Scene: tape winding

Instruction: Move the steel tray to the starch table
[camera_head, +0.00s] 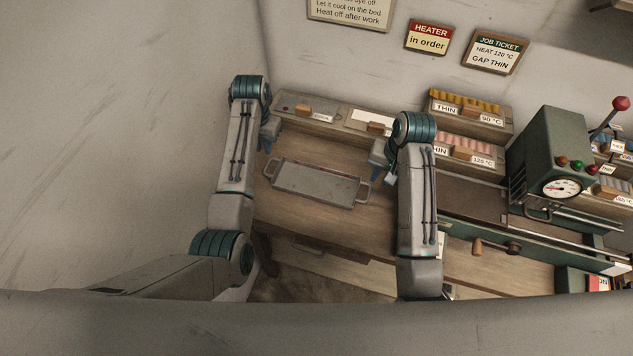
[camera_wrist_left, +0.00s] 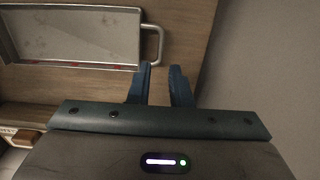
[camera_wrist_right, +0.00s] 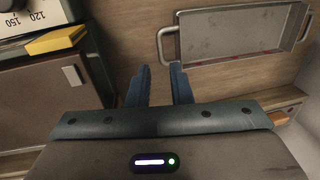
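The steel tray (camera_head: 317,184) is a flat grey rectangle with a looped handle at each end. It lies on the wooden tabletop (camera_head: 345,228) in the head view. My left gripper (camera_head: 267,142) is open and empty near the left handle; in the left wrist view the handle (camera_wrist_left: 155,46) is just beyond its fingertips (camera_wrist_left: 160,66). My right gripper (camera_head: 381,172) is open and empty near the right handle; in the right wrist view that handle (camera_wrist_right: 167,44) is just beyond its fingertips (camera_wrist_right: 159,67). I cannot tell which surface is the starch table.
A low shelf with wooden-handled compartments (camera_head: 318,114) runs behind the tray. Racks of yellow (camera_head: 464,101) and pink rolls stand at the back. A green machine with a gauge (camera_head: 562,188) stands to the right, with a dark plate (camera_head: 470,203) beside it. The tabletop around the tray is clear.

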